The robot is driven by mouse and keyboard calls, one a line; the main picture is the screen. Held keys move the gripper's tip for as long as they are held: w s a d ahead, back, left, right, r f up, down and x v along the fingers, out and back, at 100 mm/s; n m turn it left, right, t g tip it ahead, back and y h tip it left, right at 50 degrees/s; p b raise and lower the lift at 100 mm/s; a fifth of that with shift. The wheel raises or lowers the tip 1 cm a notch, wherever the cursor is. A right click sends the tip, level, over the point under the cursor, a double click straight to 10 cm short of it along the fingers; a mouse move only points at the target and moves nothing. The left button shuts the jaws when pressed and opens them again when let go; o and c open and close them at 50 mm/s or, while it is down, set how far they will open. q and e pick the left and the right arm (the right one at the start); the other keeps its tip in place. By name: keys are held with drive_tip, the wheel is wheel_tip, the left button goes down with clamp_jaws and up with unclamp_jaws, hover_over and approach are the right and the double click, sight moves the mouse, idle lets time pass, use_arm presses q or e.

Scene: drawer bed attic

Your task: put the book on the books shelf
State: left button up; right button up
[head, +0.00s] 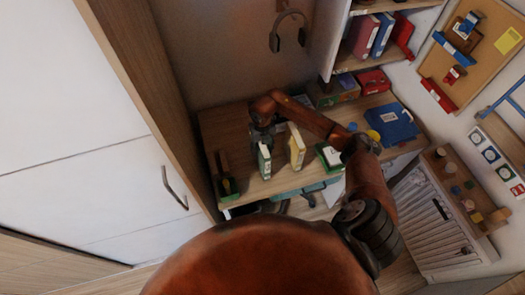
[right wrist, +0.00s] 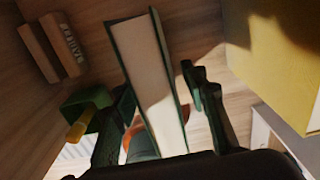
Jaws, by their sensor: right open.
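A green book (head: 264,161) with pale pages stands upright on the wooden desk. My right gripper (head: 262,135) is at the far side of the book and partly hidden by my arm. In the right wrist view the green book (right wrist: 160,85) stands between the two open fingers of my right gripper (right wrist: 158,90); I cannot tell whether either finger touches it. The books shelf (head: 330,50) is the white unit at the upper right, with red and blue books (head: 372,35) standing in it. My left gripper is not in view.
A yellow book (head: 297,147) stands close to the right of the green one; a yellow surface (right wrist: 285,60) fills the wrist view's right. A green pen holder (head: 227,186) is at the desk's left. A blue box (head: 392,124) lies at the right. Headphones (head: 289,32) hang on the back wall.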

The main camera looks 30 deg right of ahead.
wheel_tip(320, 180, up, 11)
drive_tip(key=shift+r+b, duration=0.1)
drive_tip(key=shift+b, duration=0.45)
